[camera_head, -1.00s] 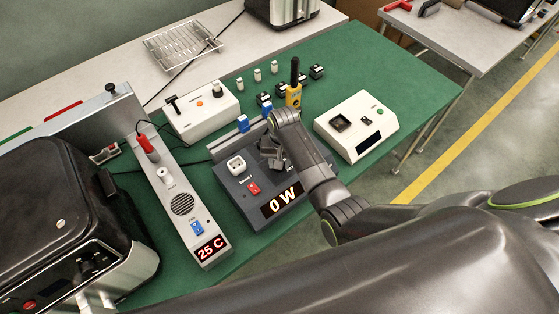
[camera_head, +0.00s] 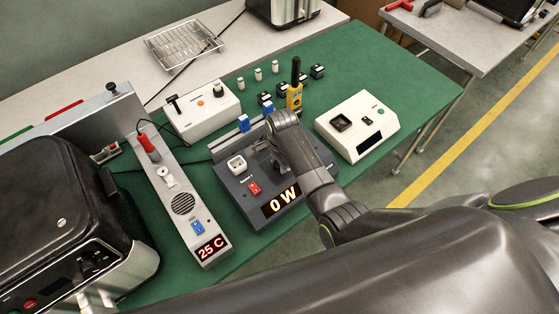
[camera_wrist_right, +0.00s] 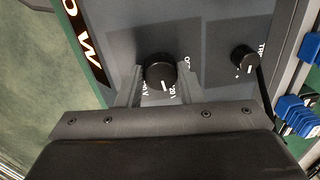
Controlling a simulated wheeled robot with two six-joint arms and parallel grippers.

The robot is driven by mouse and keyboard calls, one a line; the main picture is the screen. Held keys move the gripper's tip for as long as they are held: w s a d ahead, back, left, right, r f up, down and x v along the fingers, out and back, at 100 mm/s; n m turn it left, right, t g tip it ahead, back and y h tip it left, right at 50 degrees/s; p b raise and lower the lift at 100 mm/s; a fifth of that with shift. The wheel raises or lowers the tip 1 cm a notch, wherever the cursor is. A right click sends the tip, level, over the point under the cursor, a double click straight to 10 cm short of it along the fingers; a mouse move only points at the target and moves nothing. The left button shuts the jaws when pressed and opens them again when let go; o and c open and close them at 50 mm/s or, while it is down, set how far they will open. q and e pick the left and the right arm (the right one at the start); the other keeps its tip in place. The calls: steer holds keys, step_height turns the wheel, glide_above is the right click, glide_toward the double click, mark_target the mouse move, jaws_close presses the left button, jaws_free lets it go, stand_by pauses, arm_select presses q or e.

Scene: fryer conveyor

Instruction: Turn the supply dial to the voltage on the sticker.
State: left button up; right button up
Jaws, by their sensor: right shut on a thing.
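The dark grey supply unit (camera_head: 230,182) stands on the green mat, its display reading 0 W. In the right wrist view its black supply dial (camera_wrist_right: 160,72) has a white pointer mark on the lower side, near partly hidden lettering ending in "20 V". "OF..." is above right of it and "...0 V" below left. My right gripper (camera_wrist_right: 158,85) has one finger on each side of this dial and is shut on it. In the head view my right gripper (camera_head: 275,150) covers the dial. My left gripper is not in view. I cannot make out a voltage sticker.
A smaller black trip knob (camera_wrist_right: 245,57) sits beside the dial. Blue connectors (camera_head: 243,123) and a yellow tester (camera_head: 294,97) stand behind the unit. A white device (camera_head: 357,125) is to its right, a 25 C probe station (camera_head: 187,215) to its left.

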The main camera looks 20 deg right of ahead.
steer(key=m, duration=0.6)
steer(key=shift+w+m, duration=0.1)
steer(key=shift+m, duration=0.2)
steer(key=m, duration=0.4)
steer(key=shift+m+h, duration=0.4)
steer(key=o, duration=1)
steer(key=shift+c, duration=0.2)
steer(key=shift+r, duration=0.1)
